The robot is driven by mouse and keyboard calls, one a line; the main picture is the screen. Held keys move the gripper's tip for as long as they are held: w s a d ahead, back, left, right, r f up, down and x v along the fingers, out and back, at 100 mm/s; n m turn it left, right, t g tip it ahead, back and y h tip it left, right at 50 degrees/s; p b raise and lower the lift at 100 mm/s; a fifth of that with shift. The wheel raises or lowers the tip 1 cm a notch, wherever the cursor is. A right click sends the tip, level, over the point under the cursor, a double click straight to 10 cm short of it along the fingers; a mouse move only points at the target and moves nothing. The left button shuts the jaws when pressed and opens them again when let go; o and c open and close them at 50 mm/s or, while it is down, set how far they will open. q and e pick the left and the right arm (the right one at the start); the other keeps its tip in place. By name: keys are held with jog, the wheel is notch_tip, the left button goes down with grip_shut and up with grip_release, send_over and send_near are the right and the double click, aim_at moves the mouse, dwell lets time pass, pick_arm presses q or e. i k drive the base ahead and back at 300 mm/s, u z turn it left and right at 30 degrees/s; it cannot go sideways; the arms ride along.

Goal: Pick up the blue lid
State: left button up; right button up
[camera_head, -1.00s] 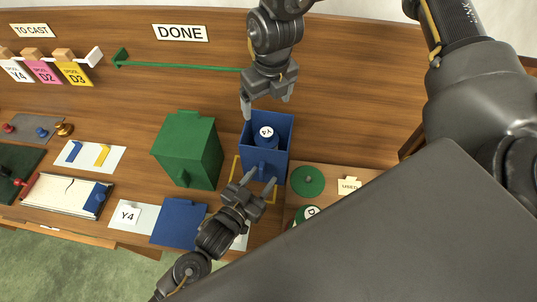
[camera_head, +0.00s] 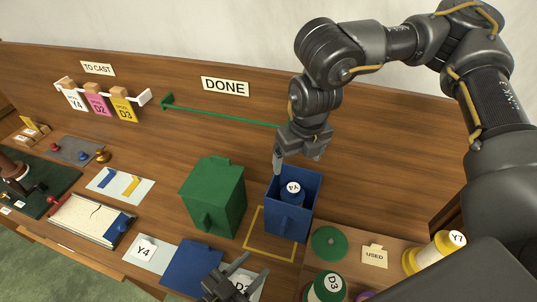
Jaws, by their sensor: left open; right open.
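The blue lid (camera_head: 192,267) is a flat blue square lying on the near part of the table, between the Y4 card and a card marked D. My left gripper (camera_head: 252,268) is open, over that D card, just right of the lid and apart from it. My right gripper (camera_head: 298,163) is open and empty above the box's back rim. The lid's near edge is partly hidden by my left gripper.
A closed green box (camera_head: 213,197) stands left of the blue box. A yellow outline (camera_head: 269,254) marks the table in front of the blue box. A round green lid (camera_head: 328,243), a D3 spool (camera_head: 326,288) and a yellow Y7 spool (camera_head: 434,254) are at the right.

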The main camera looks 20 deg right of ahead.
aim_at(192, 261)
jog(key=k, duration=2)
